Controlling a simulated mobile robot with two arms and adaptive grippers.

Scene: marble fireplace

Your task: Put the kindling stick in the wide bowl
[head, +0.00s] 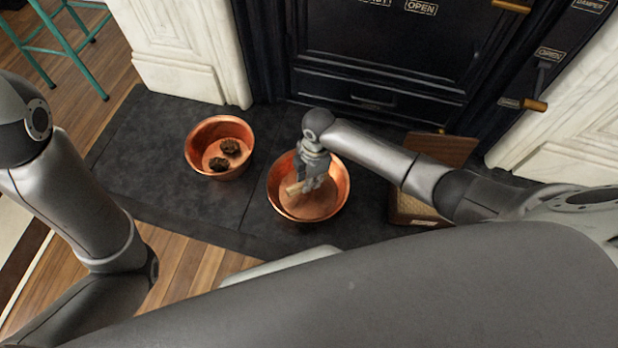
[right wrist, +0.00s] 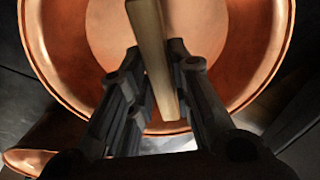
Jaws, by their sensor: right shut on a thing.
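The wide copper bowl (head: 335,203) stands on the dark hearth in the middle of the head view. Its inside also fills much of the right wrist view (right wrist: 225,55). My right gripper (head: 312,180) is over this bowl, pointing down, and hides part of its inside. It is shut on the pale wooden kindling stick (head: 293,188). In the right wrist view the stick (right wrist: 150,50) passes between the fingers (right wrist: 155,105), with the bowl behind it. I cannot tell whether the stick touches the bowl. My left arm shows at the left, but its gripper is out of view.
A smaller copper bowl (head: 193,151) with two dark pinecone-like pieces (head: 230,147) stands to the left. A box (head: 412,212) sits to the right, partly behind my right arm. The black stove front (head: 385,60) and white marble (head: 190,55) bound the hearth (head: 150,150).

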